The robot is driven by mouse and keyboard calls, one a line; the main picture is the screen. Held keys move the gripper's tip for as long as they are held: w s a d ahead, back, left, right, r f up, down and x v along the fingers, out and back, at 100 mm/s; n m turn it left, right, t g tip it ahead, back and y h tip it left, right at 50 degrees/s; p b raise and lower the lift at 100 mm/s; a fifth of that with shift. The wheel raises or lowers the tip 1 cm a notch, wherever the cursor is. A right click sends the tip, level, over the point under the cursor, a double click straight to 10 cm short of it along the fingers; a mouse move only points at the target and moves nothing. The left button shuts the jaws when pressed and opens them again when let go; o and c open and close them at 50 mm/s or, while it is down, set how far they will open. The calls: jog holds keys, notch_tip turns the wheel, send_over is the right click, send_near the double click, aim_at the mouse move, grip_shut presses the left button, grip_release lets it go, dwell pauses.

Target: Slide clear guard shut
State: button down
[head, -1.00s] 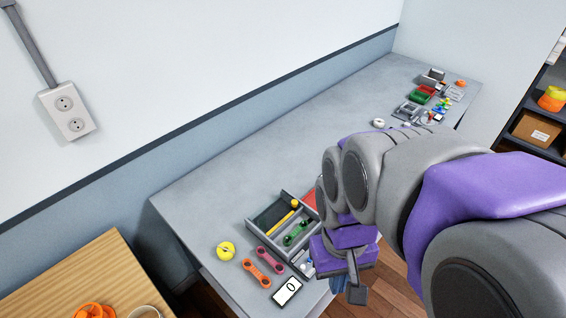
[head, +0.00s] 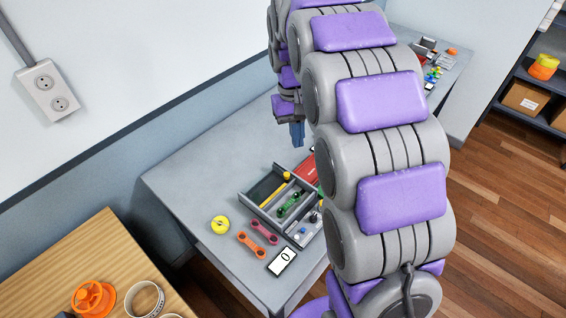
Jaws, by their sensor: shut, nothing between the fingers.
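I cannot make out a clear guard in the head view; it may be hidden behind my arm, out of frame or too small to tell. My gripper (head: 297,138) points down above the far part of the grey bench (head: 205,160), left of my raised arm. It is shut and empty, and it appears apart from everything on the bench.
A grey divided tray (head: 254,207) holds a green part and a yellow stick. A yellow roll (head: 220,225), an orange link (head: 251,245), a pink link (head: 264,231) and a white card (head: 281,262) lie beside it. A wall socket (head: 48,92) is upper left. The bench's left part is clear.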

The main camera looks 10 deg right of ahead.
send_over(283, 173)
jog(key=s, duration=0.2)
notch_tip(283, 173, down, 6)
jog(key=w+f+n, duration=0.1)
jog(key=w+f, duration=0.7)
jog(key=f, duration=0.2)
jog(key=f+b, duration=0.1)
jog(key=f, duration=0.2)
jog(key=s+f+b, duration=0.1)
jog(key=f+b, duration=0.1)
jog(key=f, duration=0.2)
jog(key=s+f+b, duration=0.1)
jog(key=f, duration=0.2)
jog(key=shift+s+a+f+b, duration=0.15)
jog(key=shift+a+f+b, duration=0.05)
jog(key=shift+a+b, duration=0.1)
jog(key=shift+s+d, duration=0.15)
jog(key=shift+s, duration=0.4)
jog(key=shift+s+d+f+b, duration=0.1)
jog(key=shift+s+f+b, duration=0.15)
jog(key=shift+s, duration=0.35)
jog(key=shift+s+d+f+b, duration=0.1)
jog(key=shift+s+f+b, duration=0.1)
jog(key=shift+s, duration=0.4)
